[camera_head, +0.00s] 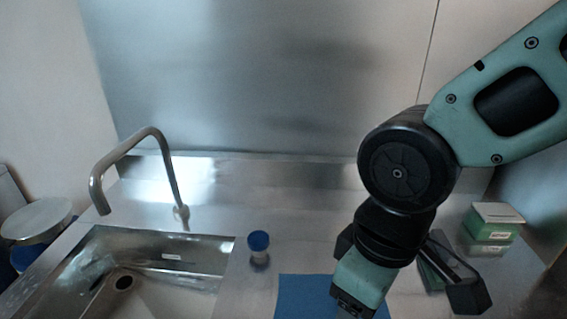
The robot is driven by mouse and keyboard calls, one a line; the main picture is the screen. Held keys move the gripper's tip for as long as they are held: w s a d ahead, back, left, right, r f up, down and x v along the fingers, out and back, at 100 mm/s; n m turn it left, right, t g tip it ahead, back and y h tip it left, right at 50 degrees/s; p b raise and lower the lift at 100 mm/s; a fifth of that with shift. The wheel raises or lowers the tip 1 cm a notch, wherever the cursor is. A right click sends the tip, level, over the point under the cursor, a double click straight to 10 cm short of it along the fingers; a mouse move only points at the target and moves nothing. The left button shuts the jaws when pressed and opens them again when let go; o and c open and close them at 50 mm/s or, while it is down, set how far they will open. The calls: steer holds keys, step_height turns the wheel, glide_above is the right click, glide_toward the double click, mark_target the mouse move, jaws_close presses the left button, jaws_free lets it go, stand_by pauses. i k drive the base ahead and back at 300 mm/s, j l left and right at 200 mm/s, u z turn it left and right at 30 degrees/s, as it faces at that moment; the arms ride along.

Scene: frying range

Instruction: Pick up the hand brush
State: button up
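My arm comes in from the upper right and bends down at a large black joint. My gripper (362,284) hangs at the lower middle right, pointing down, over or near the right edge of a blue mat. I cannot make out the hand brush for certain.
A steel sink (205,244) with a curved faucet (160,140) is on the left. A blue-capped small container (259,247) stands between the sink and the blue mat (300,298). Green-and-clear boxes (490,230) sit at the right. A steel wall closes the back.

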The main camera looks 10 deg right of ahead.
mark_target(438, 236)
steer(key=i+z, duration=0.1)
steer(key=z, duration=0.3)
steer(key=i+l+z, duration=0.1)
steer(key=z, duration=0.35)
steer(key=i+z, duration=0.15)
steer(key=z, duration=0.25)
